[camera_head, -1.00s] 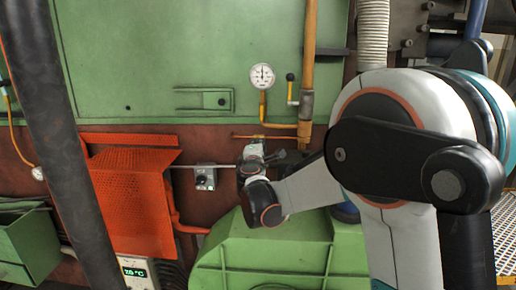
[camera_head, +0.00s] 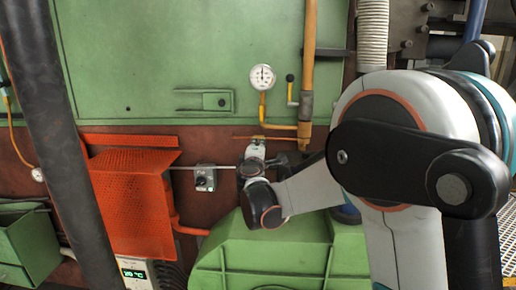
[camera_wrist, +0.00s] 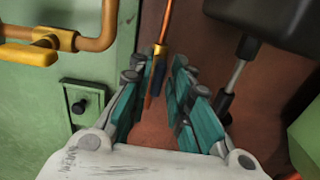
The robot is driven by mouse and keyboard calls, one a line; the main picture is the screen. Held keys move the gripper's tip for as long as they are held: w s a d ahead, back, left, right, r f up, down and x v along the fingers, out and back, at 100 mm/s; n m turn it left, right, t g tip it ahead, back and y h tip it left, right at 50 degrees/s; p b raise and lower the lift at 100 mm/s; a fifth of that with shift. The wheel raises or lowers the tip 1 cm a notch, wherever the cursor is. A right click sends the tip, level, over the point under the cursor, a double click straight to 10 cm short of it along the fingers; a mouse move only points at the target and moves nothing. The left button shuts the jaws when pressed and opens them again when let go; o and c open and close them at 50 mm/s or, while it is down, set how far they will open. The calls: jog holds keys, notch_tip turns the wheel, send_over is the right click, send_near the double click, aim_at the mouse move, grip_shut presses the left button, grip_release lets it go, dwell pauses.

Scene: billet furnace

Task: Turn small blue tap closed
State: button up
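The small blue tap (camera_wrist: 158,74) shows in the wrist view as a short dark blue handle by a yellow fitting on a thin copper-coloured pipe. My gripper (camera_wrist: 155,72) is open, with one teal finger on each side of the tap. A gap shows on the right side; I cannot tell whether the left finger touches the handle. In the head view my gripper (camera_head: 256,149) is beneath the thin yellow pipe (camera_head: 262,138), and the tap cannot be made out there.
A pressure gauge (camera_head: 262,77) and a yellow lever with a black knob (camera_head: 291,88) are above my gripper. A green housing (camera_head: 270,250) lies below.

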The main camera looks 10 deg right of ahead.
dwell(0.3)
jog(key=v, duration=1.2)
